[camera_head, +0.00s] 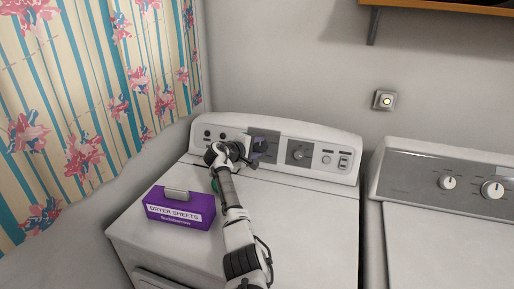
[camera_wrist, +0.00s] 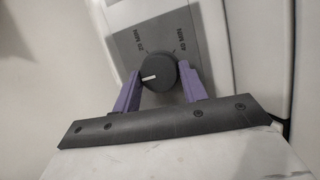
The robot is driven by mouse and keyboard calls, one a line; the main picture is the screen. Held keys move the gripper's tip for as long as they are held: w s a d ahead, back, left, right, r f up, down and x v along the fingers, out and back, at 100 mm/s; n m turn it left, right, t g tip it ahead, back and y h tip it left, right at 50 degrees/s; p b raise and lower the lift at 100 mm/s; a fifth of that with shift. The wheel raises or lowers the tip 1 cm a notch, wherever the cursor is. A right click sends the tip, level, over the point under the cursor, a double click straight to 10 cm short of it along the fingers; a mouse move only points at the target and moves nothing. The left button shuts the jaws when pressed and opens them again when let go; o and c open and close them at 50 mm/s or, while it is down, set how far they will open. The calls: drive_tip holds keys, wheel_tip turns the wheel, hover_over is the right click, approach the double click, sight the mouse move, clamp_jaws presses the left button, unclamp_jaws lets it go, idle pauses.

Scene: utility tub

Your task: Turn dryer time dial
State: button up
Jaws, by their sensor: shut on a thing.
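The dryer (camera_head: 310,215) is the white machine in the middle of the head view, with a raised control panel at its back. In the wrist view, its time dial (camera_wrist: 160,70) is a dark round knob with a white pointer mark aimed left. Labels reading "20 MIN" and "40 MIN" show on the grey plate (camera_wrist: 160,38) around it. My gripper (camera_wrist: 157,84) has one purple finger on each side of the dial and is shut on it.
A purple dryer sheets box (camera_head: 179,210) stands on the dryer top, left of my arm. Another dial (camera_head: 299,152) is on the panel to the right. A second machine (camera_head: 450,240) stands at the right. The dryer top right of my arm is clear.

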drive_tip(key=shift+n, duration=0.6)
drive_tip(key=o, duration=1)
drive_tip(key=shift+f, duration=0.1)
drive_tip(key=shift+c, duration=0.2)
drive_tip(key=shift+s+a+r+p, duration=0.25)
drive_tip(key=shift+s+a+p, duration=0.1)
drive_tip(key=shift+s, duration=0.05)
drive_tip(key=v, duration=1.2)
drive_tip(key=shift+s+a+f+p, duration=0.2)
drive_tip(key=shift+s+p, duration=0.1)
drive_tip(key=shift+s, duration=0.05)
